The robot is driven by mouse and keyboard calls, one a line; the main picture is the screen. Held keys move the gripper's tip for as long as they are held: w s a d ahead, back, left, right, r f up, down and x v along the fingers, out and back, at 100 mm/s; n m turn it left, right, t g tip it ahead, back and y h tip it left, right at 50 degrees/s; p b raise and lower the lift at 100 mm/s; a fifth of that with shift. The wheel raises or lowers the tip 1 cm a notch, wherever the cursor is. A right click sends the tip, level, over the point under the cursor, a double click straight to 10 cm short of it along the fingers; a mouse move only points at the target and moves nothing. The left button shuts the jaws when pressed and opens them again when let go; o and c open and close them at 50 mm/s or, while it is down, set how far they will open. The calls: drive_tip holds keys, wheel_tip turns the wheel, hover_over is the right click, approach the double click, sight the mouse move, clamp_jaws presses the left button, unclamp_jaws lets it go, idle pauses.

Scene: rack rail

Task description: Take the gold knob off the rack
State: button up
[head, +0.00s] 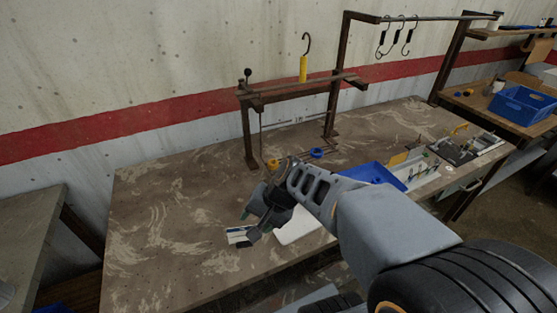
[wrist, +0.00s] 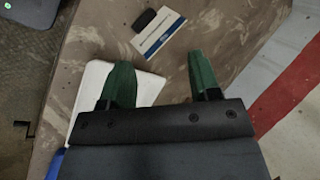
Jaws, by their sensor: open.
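The dark brown rack (head: 296,88) stands at the back of the table, with a rail across its top. A dark round knob (head: 248,73) sits at its left post; I cannot make out a gold one there for sure. A yellow-handled hook (head: 303,67) stands upright at the rail. A small yellowish thing (head: 273,163) shows low by the rack, partly hidden by my arm; I cannot tell what it is. My gripper (head: 249,225) is over the table's front part, apart from the rack. In the wrist view its green fingers (wrist: 163,82) are spread and empty.
A blue-and-white card (wrist: 159,34) and a small black block (wrist: 144,20) lie ahead of the fingers. A white flat thing (wrist: 92,80) lies under them. A blue ring (head: 316,153) and blue tray (head: 370,173) are further right. The table's left side (head: 160,220) is clear.

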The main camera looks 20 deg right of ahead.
drive_tip(key=w+d+m+t+y+p, duration=0.1)
drive_tip(key=w+m+t+y, duration=0.15)
drive_tip(key=w+m, duration=0.4)
drive_tip(key=m+t+h+p, duration=0.2)
drive_tip(key=m+t+h, duration=0.45)
drive_tip(key=m, duration=1.25)
approach(272, 161)
drive_tip(key=shift+m+t+y, duration=0.45)
drive_tip(key=shift+t+y, duration=0.15)
drive_tip(key=shift+s+d+f+p+x, duration=0.1)
drive_tip(key=shift+f+p+x, duration=0.3)
drive_tip(key=shift+x, duration=1)
drive_tip(key=shift+s+d+f+p+x, duration=0.15)
drive_tip(key=shift+p+x, duration=0.5)
drive_tip(key=shift+x, duration=0.7)
drive_tip(key=shift+d+f+p+x, duration=0.15)
drive_tip(key=shift+p+x, duration=0.4)
drive_tip(key=shift+x, duration=0.85)
drive_tip(key=shift+c, duration=0.2)
drive_tip(key=c, duration=0.7)
drive_tip(key=shift+o, duration=0.2)
drive_tip(key=shift+r, duration=0.1)
